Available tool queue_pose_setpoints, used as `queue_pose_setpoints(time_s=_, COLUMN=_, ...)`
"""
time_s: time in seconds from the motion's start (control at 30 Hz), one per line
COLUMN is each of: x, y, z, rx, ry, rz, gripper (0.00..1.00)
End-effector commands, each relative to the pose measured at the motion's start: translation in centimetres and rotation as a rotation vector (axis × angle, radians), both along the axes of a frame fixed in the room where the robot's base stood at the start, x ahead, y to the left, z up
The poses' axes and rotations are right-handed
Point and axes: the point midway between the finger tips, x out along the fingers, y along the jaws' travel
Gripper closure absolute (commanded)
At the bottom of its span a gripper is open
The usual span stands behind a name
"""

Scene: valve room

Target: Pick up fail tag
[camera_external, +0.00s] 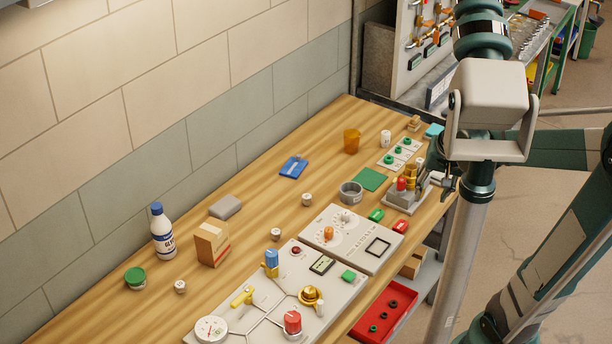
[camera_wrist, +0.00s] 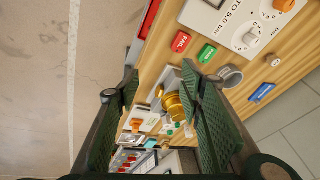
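The fail tag (camera_external: 400,226) is a small red block lying on the wooden bench near its front edge, to the right of the grey panel. In the wrist view the red tag (camera_wrist: 181,41) shows the word FAIL, beyond my fingertips and up to the right. A green tag (camera_external: 376,215) lies beside it; it also shows in the wrist view (camera_wrist: 207,53). My gripper (camera_wrist: 160,73) is open with nothing between its fingers. In the external view my arm mostly hides the gripper, near the bench's right end.
A grey fixture with brass and red parts (camera_external: 408,193) stands close behind the tags. A grey cup (camera_external: 351,192) and a green mat (camera_external: 370,179) are near. A grey panel (camera_external: 352,240) lies to the left. A red tray (camera_external: 384,312) sits below the bench edge.

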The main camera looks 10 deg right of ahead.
Motion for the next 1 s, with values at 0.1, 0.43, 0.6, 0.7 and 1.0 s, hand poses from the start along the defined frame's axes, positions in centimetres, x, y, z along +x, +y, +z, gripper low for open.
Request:
queue_pose_setpoints(time_s=0.1, x=0.9, y=0.6, z=-0.1, rx=0.011, ry=0.032, rz=-0.035, gripper=0.62)
queue_pose_setpoints(time_s=0.43, x=2.7, y=2.0, z=-1.4, rx=0.035, ry=0.123, rz=-0.142, gripper=0.62)
queue_pose_setpoints(time_s=0.6, x=3.5, y=2.9, z=-2.3, rx=0.042, ry=0.167, rz=-0.197, gripper=0.62)
queue_pose_setpoints(time_s=0.7, x=3.9, y=3.3, z=-2.9, rx=0.045, ry=0.194, rz=-0.23, gripper=0.62)
queue_pose_setpoints(time_s=1.0, x=5.0, y=4.7, z=-4.9, rx=0.045, ry=0.271, rz=-0.332, gripper=0.62)
